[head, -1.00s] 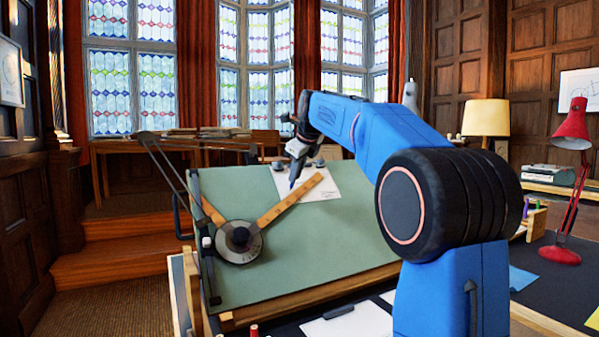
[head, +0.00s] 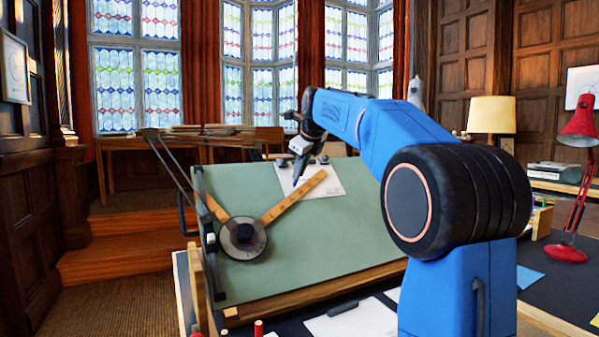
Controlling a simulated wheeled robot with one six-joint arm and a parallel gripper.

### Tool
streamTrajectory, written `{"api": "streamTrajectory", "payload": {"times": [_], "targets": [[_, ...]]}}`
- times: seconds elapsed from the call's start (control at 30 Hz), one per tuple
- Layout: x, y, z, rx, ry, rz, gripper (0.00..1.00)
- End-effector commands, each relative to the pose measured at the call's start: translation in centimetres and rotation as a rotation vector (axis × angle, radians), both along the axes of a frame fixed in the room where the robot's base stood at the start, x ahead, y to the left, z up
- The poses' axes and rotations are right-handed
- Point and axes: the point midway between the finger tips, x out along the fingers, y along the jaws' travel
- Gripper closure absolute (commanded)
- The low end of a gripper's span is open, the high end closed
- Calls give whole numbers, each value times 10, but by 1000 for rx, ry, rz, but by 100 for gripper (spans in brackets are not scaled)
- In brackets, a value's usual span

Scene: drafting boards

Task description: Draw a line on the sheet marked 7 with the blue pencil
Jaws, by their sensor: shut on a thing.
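A white sheet (head: 328,184) lies on the upper part of the tilted green drafting board (head: 345,231). Any number on it is too small to read. My gripper (head: 299,164) is over the left part of the sheet, shut on a thin dark pencil (head: 298,179), which looks bluish. The pencil points down at the sheet. I cannot tell whether its tip touches the paper. No drawn line can be made out from here.
The drafting machine's wooden rulers (head: 292,197) and round head (head: 243,238) lie on the board, one ruler crossing the sheet's lower left. A red lamp (head: 568,250) stands at right.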

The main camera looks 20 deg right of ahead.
Motion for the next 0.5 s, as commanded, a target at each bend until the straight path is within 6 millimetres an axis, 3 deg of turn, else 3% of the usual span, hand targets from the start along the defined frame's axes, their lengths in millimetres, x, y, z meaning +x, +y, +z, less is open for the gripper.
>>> {"api": "streamTrajectory", "payload": {"times": [0.5], "targets": [[3,0,-3,0,0,0,100]]}}
